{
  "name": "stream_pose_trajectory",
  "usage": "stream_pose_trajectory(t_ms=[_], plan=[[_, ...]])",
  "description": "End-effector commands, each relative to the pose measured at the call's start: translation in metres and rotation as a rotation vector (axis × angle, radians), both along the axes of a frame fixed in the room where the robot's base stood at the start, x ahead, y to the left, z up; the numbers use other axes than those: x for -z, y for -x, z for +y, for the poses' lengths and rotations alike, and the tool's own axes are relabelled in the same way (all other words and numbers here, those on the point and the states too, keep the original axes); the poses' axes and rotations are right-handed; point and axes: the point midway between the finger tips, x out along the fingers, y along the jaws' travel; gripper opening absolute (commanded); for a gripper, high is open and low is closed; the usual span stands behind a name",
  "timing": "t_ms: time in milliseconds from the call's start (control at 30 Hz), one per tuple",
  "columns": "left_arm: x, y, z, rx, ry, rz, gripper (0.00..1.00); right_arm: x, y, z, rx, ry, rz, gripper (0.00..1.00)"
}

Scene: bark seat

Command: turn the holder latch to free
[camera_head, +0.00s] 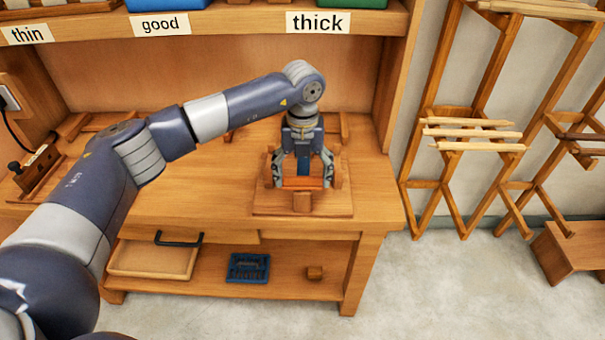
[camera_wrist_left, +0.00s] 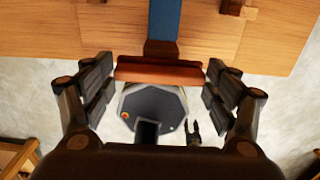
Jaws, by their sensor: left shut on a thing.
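The wooden holder (camera_head: 335,205) stands on the workbench top, with a small block (camera_head: 302,202) at its front. My left gripper (camera_head: 303,180) points down over the holder, its fingers on either side of a reddish-brown bar (camera_head: 300,183), which looks like the latch. In the left wrist view the bar (camera_wrist_left: 160,70) lies crosswise between the fingers (camera_wrist_left: 160,85) of my left gripper, which is shut on it. A blue strip (camera_wrist_left: 163,20) runs up to the bar. The fingers partly hide the holder. A small dark forked shape low in that view may be my right gripper (camera_wrist_left: 193,132).
Wooden racks (camera_head: 470,140) stand at right. The bench left of the holder is mostly clear.

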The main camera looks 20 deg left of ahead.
Motion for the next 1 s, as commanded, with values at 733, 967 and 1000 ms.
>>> stream_pose_trajectory(t_ms=[733,967,1000], plan=[[-0.005,-0.001,0.0,-0.002,0.0,-0.001,1.0,0.0,0.0,-0.001,-0.001,0.001,0.0,0.4],[-0.044,-0.002,0.0,-0.002,0.001,-0.006,1.0,0.0,0.0,0.0,-0.001,0.0,0.0,0.4],[-0.053,-0.001,0.0,-0.002,0.001,-0.004,1.0,0.0,0.0,0.0,-0.001,0.0,0.0,0.4]])
